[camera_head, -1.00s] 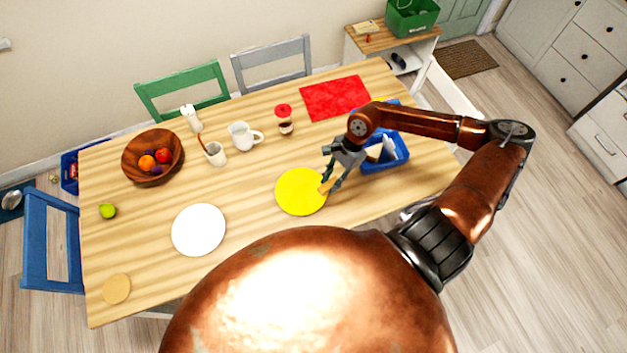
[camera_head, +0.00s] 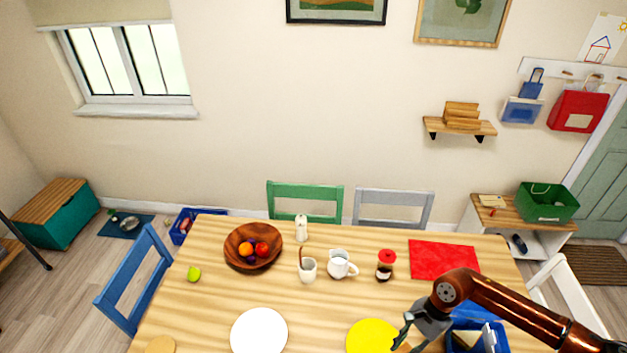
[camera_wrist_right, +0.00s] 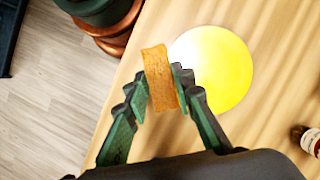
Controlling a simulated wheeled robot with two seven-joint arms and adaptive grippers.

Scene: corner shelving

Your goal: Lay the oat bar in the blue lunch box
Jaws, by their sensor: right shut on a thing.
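The oat bar (camera_wrist_right: 160,78) is a golden-brown slab held between the two fingers of my right gripper (camera_wrist_right: 158,88) in the right wrist view. In the head view my right gripper (camera_head: 408,335) is at the lower right, by the yellow plate's right edge, and the bar is mostly hidden there. The blue lunch box (camera_head: 502,343) is just right of the gripper, partly behind my arm and cut by the bottom edge. It holds a pale, wedge-shaped item and something white. My left gripper is not in view.
The yellow plate (camera_head: 372,338) is beside the gripper. A red mat (camera_head: 443,259), a red-lidded jar (camera_head: 385,268), a white jug (camera_head: 340,265), a cup (camera_head: 307,270) and a wooden fruit bowl (camera_head: 240,262) stand farther back. A white plate (camera_head: 259,332) lies left. Table between the plates is clear.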

